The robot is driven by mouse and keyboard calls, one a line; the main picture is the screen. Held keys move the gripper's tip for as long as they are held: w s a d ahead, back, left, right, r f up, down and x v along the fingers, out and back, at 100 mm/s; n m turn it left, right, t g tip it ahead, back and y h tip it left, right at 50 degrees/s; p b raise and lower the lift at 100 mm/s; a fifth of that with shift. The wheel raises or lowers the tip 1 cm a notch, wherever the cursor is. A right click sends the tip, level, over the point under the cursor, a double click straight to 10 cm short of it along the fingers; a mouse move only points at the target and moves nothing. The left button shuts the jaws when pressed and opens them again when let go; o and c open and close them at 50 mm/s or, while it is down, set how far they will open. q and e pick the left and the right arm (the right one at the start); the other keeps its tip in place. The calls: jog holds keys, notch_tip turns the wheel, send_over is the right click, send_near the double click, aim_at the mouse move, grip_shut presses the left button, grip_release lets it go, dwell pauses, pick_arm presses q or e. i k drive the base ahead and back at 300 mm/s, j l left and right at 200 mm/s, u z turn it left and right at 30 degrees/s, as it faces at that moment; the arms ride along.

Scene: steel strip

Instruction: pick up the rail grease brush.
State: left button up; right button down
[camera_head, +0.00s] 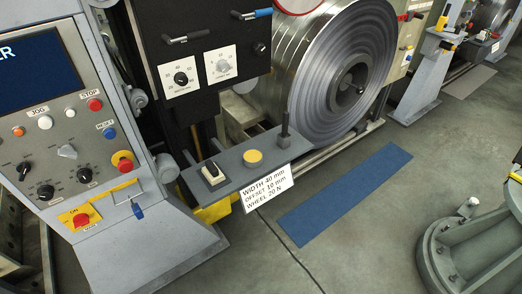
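I cannot pick out a rail grease brush with certainty. On the grey shelf (232,179) in front of the steel coil are a small black and pale piece (212,173), a yellow round piece (253,158) and a dark upright post (285,131). None of them clearly shows bristles. Neither of my grippers is in view.
A control console (75,125) with buttons stands at left. A black panel (208,60) with two dials is above the shelf. The steel coil (345,85) is behind it. A blue mat (345,195) lies on clear floor. A bolted grey base (470,245) is at right.

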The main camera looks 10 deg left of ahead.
aim_at(285, 116)
jog(key=i+l+u, duration=0.15)
jog(key=u, duration=0.2)
jog(key=i+l+u, duration=0.15)
jog(key=u, duration=0.2)
jog(key=i+l+u, duration=0.15)
jog(key=l+u, duration=0.25)
jog(key=j, duration=0.1)
